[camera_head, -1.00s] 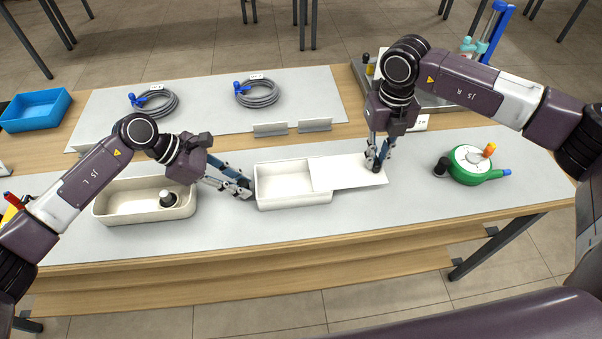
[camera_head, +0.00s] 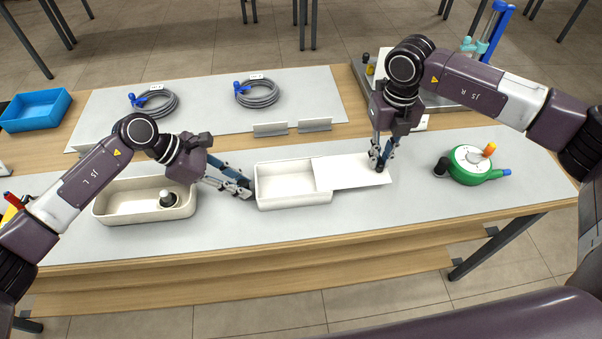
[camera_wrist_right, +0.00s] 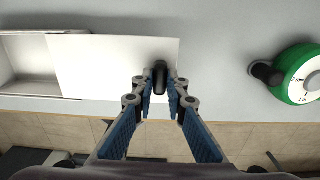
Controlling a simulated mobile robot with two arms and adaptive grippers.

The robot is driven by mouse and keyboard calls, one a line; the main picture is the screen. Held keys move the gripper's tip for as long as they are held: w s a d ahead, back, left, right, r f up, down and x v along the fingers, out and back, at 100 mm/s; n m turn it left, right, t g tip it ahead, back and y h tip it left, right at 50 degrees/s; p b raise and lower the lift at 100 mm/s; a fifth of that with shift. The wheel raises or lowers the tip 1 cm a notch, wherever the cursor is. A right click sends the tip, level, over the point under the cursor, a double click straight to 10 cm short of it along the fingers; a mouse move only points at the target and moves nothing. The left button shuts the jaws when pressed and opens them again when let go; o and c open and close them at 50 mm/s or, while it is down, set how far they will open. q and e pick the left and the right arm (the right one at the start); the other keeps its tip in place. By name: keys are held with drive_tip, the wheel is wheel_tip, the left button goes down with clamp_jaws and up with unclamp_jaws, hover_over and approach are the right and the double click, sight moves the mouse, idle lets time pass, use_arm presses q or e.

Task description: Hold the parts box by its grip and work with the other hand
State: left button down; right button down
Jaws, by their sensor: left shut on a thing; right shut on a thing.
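The parts box (camera_head: 285,187) is a white rectangular box near the middle of the grey mat, with its left part open and empty. Its flat white lid (camera_head: 345,172) covers the right end and sticks out past it to the right. My left gripper (camera_head: 248,189) is shut on the box's grip at the left end; the fingers mostly hide the grip. My right gripper (camera_head: 380,166) is shut on a small dark knob (camera_wrist_right: 160,76) near the lid's right edge. The lid (camera_wrist_right: 105,65) and part of the open box (camera_wrist_right: 25,58) also show in the right wrist view.
A cream tray (camera_head: 120,212) holding a dark-and-white round part stands at left. A green round device (camera_head: 468,178) stands at right. Two coiled grey cables (camera_head: 257,94) lie behind, with a blue bin (camera_head: 35,112) at far left. The table's front edge is close.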

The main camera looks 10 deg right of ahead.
drive_tip(key=c, duration=1.8)
unclamp_jaws()
drive_tip(key=shift+c, duration=0.2)
wheel_tip(320, 180, up, 12)
